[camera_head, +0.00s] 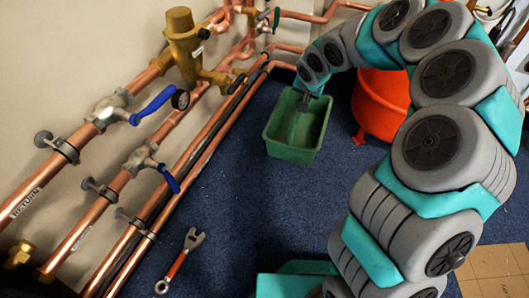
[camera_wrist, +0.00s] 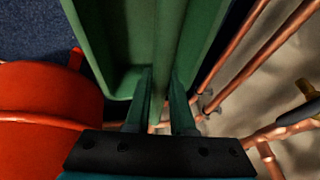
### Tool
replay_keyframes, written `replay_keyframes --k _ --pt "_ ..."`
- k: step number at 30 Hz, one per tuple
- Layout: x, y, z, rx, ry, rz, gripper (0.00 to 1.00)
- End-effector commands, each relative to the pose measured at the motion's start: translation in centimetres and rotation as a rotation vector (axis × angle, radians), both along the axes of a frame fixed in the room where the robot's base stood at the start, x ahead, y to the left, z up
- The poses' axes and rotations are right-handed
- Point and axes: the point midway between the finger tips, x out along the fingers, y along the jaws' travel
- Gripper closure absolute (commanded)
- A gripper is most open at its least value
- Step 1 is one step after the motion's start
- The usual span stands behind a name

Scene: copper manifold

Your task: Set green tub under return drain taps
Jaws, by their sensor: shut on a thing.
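The green tub (camera_head: 285,152) is a rectangular open container in the upper middle of the head view, close to or on the blue floor. My gripper (camera_head: 305,101) reaches it from above at its far side. In the wrist view the fingers (camera_wrist: 161,100) are shut on a green wall or strip of the tub (camera_wrist: 112,45). A copper pipe at left bears a RETURN label (camera_head: 25,203). Valves with blue levers (camera_head: 153,104) (camera_head: 168,178) sit on the pipes, left of the tub. I cannot tell which fittings are the drain taps.
A red-orange round container (camera_head: 380,105) stands close right of the tub, also in the wrist view (camera_wrist: 45,110). A red-handled wrench (camera_head: 180,262) lies on the floor. Copper pipes (camera_head: 215,130) line the wall. Blue floor (camera_head: 240,200) is clear in the middle.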

Motion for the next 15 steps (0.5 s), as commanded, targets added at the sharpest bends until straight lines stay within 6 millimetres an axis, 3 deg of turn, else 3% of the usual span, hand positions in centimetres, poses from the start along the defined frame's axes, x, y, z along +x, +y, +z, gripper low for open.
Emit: replay_keyframes --k 1,6,15 --pt "-0.6 0.6 -1.8 -0.005 0.007 -0.002 1.0" --pt "-2.2 2.0 -5.8 -0.005 0.007 -0.022 1.0" --pt "-4.3 2.9 -9.5 -0.007 0.004 -0.047 1.0"
